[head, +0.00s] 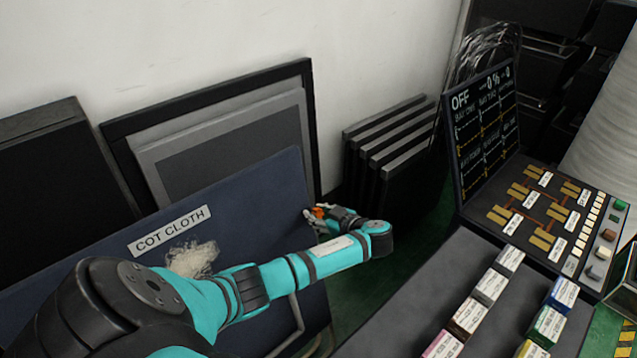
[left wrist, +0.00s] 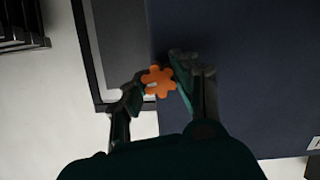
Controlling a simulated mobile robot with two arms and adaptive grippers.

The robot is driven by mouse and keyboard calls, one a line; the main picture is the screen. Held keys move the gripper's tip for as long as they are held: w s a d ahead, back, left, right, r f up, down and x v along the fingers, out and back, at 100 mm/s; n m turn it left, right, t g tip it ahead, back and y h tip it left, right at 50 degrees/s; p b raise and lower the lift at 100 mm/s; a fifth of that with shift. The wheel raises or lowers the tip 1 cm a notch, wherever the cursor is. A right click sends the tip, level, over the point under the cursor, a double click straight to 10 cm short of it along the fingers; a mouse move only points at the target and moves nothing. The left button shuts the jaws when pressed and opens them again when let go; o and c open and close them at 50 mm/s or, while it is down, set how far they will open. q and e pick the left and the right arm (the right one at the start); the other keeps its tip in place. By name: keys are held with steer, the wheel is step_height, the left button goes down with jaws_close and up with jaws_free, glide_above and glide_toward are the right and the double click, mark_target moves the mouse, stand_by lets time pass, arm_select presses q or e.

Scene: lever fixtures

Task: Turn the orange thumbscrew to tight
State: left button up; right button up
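The orange thumbscrew (left wrist: 158,81) is a small lobed knob with a pale mark on its face, in the left wrist view. It sits near the edge of the dark blue panel. In the head view only a bit of orange (head: 319,212) shows, partly hidden by the gripper. My left gripper (left wrist: 158,88) has its fingers spread apart, one on each side of the thumbscrew. The left finger is very close to the knob; I cannot tell whether it touches. My right gripper is not in view.
The dark blue panel (head: 272,190) carries a COT CLOTH label (head: 170,231) and a pale fibrous clump (head: 192,259). Framed panels (head: 225,150) lean behind it. A console (head: 545,215) and a bench with several small labelled boxes (head: 508,261) stand at the right.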

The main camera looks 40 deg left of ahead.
arm_select(q)
jaws_close()
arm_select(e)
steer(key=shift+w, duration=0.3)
arm_select(q)
steer(key=shift+m, duration=0.3)
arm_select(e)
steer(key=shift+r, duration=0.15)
arm_select(q)
steer(key=m+p, duration=0.1)
steer(key=m, duration=0.2)
steer(key=shift+w+d+g, duration=0.1)
steer(key=shift+g, duration=0.3)
steer(key=m+g+p, duration=0.1)
steer(key=m, duration=0.3)
steer(key=m+y, duration=0.1)
steer(key=m, duration=0.4)
steer(key=shift+w+f+g, duration=0.1)
steer(key=shift+g, duration=0.3)
steer(key=m+y, duration=0.1)
steer(key=m, duration=0.4)
steer(key=shift+m+g, duration=0.3)
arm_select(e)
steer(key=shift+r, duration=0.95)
arm_select(q)
steer(key=shift+f, duration=0.1)
